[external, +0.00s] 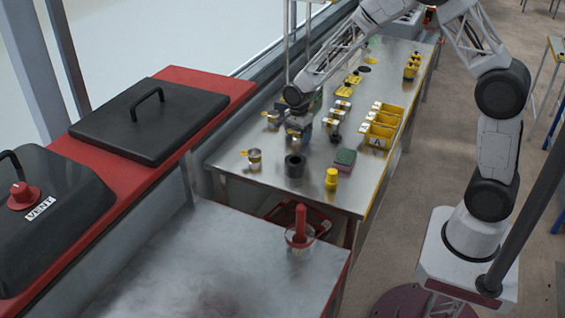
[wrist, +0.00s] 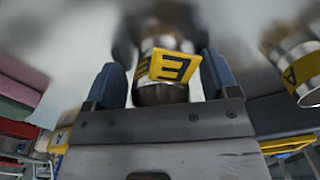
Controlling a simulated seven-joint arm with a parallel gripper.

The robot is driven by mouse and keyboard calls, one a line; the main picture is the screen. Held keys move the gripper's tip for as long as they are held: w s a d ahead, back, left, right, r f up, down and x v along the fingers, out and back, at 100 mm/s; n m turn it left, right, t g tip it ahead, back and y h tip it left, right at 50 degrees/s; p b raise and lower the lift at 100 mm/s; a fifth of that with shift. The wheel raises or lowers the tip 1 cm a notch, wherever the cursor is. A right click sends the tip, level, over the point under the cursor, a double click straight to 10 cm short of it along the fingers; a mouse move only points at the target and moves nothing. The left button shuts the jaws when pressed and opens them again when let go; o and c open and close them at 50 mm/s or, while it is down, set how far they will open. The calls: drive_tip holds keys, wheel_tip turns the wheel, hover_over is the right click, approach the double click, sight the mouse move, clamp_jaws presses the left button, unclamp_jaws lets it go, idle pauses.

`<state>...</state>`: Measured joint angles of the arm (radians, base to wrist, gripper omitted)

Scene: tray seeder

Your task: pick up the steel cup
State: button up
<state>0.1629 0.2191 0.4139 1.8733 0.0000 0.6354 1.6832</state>
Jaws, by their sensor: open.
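A steel cup (wrist: 163,92) with a yellow label marked with a black E stands between the fingers of my gripper (wrist: 162,80) in the wrist view. My gripper is open, one finger on each side of the cup; I cannot tell whether either finger touches it. In the external view my gripper (external: 304,122) is low over the metal table, close to a small steel cup (external: 293,133). Another steel cup (wrist: 300,70) with a yellow label is at the right of the wrist view. More steel cups with yellow tabs stand to the left (external: 271,118) and nearer the front (external: 254,161).
A red bench with a black lid (external: 150,118) is left.

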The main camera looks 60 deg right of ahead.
drive_tip(key=c, duration=1)
drive_tip(key=shift+r, duration=0.15)
drive_tip(key=shift+r, duration=0.45)
drive_tip(key=shift+s+r, duration=0.25)
drive_tip(key=shift+r, duration=1)
drive_tip(key=s, duration=0.5)
drive_tip(key=s+a+r, duration=0.1)
drive_tip(key=s, duration=0.4)
drive_tip(key=s+a, duration=0.1)
drive_tip(key=s, duration=0.4)
drive_tip(key=shift+s+a+r, duration=0.15)
drive_tip(key=shift+a, duration=0.1)
